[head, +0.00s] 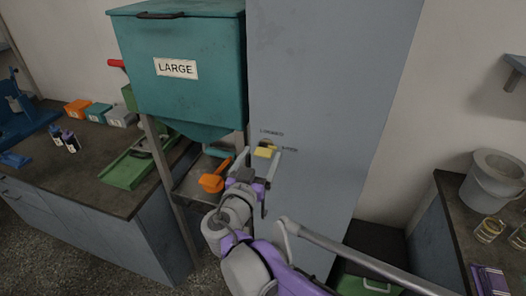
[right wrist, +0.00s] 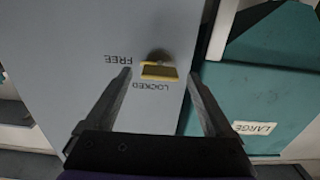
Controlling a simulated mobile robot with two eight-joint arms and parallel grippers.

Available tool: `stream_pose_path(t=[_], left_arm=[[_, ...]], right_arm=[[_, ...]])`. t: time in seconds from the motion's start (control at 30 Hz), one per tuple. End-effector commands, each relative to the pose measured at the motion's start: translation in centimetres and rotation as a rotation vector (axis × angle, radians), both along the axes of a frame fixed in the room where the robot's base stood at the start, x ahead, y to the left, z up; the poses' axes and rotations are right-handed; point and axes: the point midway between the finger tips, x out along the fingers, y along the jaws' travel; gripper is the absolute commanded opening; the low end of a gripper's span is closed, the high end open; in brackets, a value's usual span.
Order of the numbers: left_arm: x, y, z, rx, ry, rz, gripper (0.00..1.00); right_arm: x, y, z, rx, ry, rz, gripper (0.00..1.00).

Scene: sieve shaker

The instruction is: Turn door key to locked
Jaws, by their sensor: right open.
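A yellow key (head: 264,152) sticks out of a dark round lock on the grey-blue cabinet door (head: 320,80). In the right wrist view the key (right wrist: 160,72) lies between my fingertips, its wide bow running across the picture. That view is upside down: the word LOCKED (right wrist: 151,87) is just below the key and FREE (right wrist: 118,59) to its left. In the head view LOCKED (head: 271,131) is above the key. My right gripper (head: 260,160) is open, one finger on each side of the key, with gaps visible on both sides. My left gripper is not in view.
A teal hopper marked LARGE (head: 176,68) hangs just left of the door, with an orange-handled scoop (head: 211,182) below it. A bench (head: 90,165) with small boxes stands at left. A grey bucket (head: 495,180) and beakers stand on the right-hand counter.

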Motion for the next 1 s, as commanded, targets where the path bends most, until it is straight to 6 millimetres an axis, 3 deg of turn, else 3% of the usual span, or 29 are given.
stream_pose_path(t=[0.2,0.53,1.0], left_arm=[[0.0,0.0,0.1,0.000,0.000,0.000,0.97],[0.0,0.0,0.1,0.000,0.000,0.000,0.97],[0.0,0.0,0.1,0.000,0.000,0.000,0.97]], right_arm=[[2.1,-0.7,0.0,-0.001,0.000,-0.001,0.88],[2.3,-0.7,0.0,-0.001,0.000,0.001,0.86],[2.3,-0.7,0.0,-0.001,0.000,0.000,0.02]])
